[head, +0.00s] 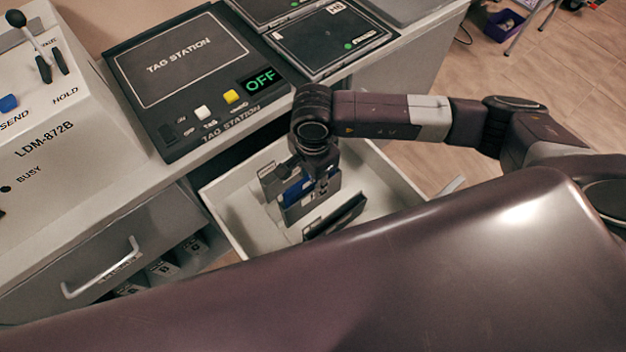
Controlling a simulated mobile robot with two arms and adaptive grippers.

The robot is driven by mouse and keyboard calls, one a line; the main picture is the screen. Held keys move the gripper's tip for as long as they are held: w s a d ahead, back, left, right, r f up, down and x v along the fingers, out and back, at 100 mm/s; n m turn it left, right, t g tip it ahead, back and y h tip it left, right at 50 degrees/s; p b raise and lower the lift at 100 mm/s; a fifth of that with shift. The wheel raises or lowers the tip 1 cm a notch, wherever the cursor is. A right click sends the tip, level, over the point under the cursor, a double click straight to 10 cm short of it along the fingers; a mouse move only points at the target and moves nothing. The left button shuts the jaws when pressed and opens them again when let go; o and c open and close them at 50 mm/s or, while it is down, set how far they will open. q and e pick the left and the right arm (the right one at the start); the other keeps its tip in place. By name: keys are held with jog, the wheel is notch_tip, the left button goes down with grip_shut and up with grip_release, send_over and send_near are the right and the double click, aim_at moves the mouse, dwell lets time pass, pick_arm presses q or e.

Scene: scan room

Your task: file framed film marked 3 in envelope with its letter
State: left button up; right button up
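An open white drawer (232,228) holds several thin upright grey and dark pieces. One grey piece (297,213) has a blue part (293,191) beside it, and a dark flat piece (336,217) leans nearer to me. My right gripper (322,178) points down into the drawer at the grey and blue pieces. Its fingertips are mostly hidden, so I cannot tell whether it grips anything. No mark 3 is readable on any piece. Below the counter, pale labelled items (163,268) sit in slots; their letters are too small to read surely. My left gripper is not in view.
The tag station (180,62) on the counter shows OFF and has white and yellow buttons. Dark flat panels (333,38) lie to its right. The LDM-872B machine (60,150) stands at left, above a closed drawer (110,255). My own body covers the foreground.

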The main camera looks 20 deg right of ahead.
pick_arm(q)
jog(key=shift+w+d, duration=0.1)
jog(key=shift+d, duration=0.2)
pick_arm(e)
notch_tip(320, 180, up, 8)
dwell(0.5)
